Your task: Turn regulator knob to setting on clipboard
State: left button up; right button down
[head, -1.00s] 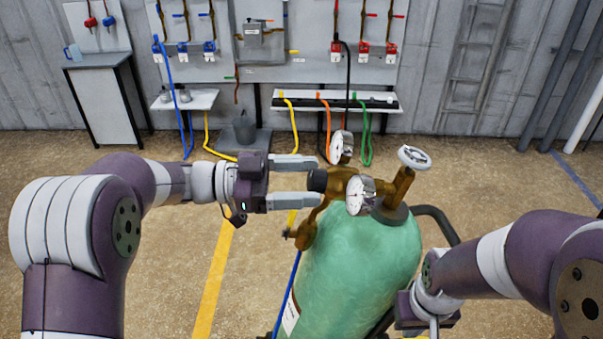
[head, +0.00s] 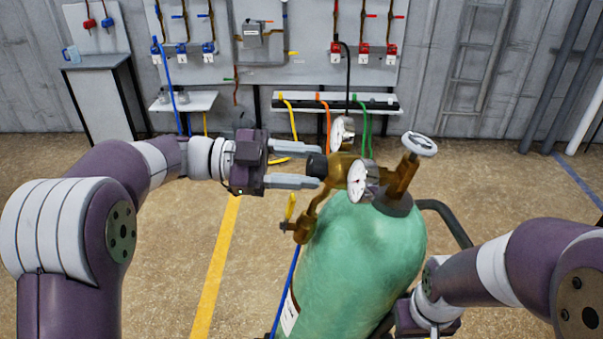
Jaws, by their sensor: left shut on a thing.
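The green gas cylinder (head: 355,255) stands in front of me with a brass regulator and two round gauges, a rear one (head: 341,134) and a front one (head: 362,180). The dark regulator knob (head: 317,165) is on the regulator's left side. My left gripper (head: 319,166) comes in from the left and is shut on this knob, one finger above and one below it. My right gripper (head: 428,322) is low, right of the cylinder; its fingers are hidden, so its state does not show. I see no clipboard and cannot read the gauges.
A white-grey valve handwheel (head: 419,145) tops the cylinder at right. A dark curved handle (head: 446,220) is beside it. A blue hose (head: 285,295) hangs at its left. A wall panel with valves, hoses and a side table (head: 102,62) are behind. Floor at left is open.

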pick_arm(q)
jog(key=o, duration=1.1)
jog(key=shift+c, duration=0.2)
jog(key=shift+a, duration=0.1)
jog(key=a+b, duration=0.3)
jog(key=a, duration=0.9)
jog(key=shift+w+a+r, duration=0.15)
jog(key=shift+a+r, duration=0.1)
jog(key=shift+r, duration=0.15)
